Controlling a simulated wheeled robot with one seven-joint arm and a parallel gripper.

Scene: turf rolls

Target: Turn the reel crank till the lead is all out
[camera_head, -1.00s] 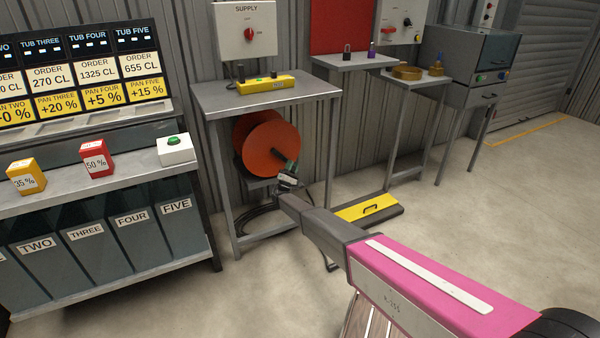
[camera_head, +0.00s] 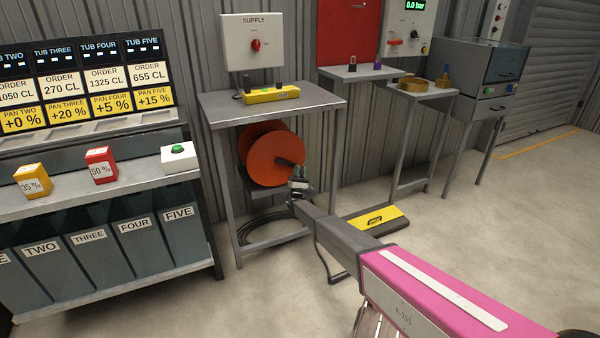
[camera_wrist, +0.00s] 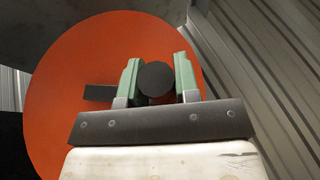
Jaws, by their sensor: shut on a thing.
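The orange reel (camera_head: 268,163) sits under the grey supply table, its round face toward me. Its dark crank arm (camera_head: 285,162) points right and slightly down from near the middle of the face. My gripper (camera_head: 299,178) is at the crank's outer end. In the wrist view, the two green fingers (camera_wrist: 157,85) stand either side of the round black crank knob (camera_wrist: 157,77), shut on it, with the orange disc (camera_wrist: 62,100) behind. How much lead is left on the reel is hidden.
The supply table (camera_head: 225,110) stands over the reel; its legs (camera_head: 331,160) flank the working space. The tub rack (camera_head: 150,215) stands at the left. Floor at the right is clear.

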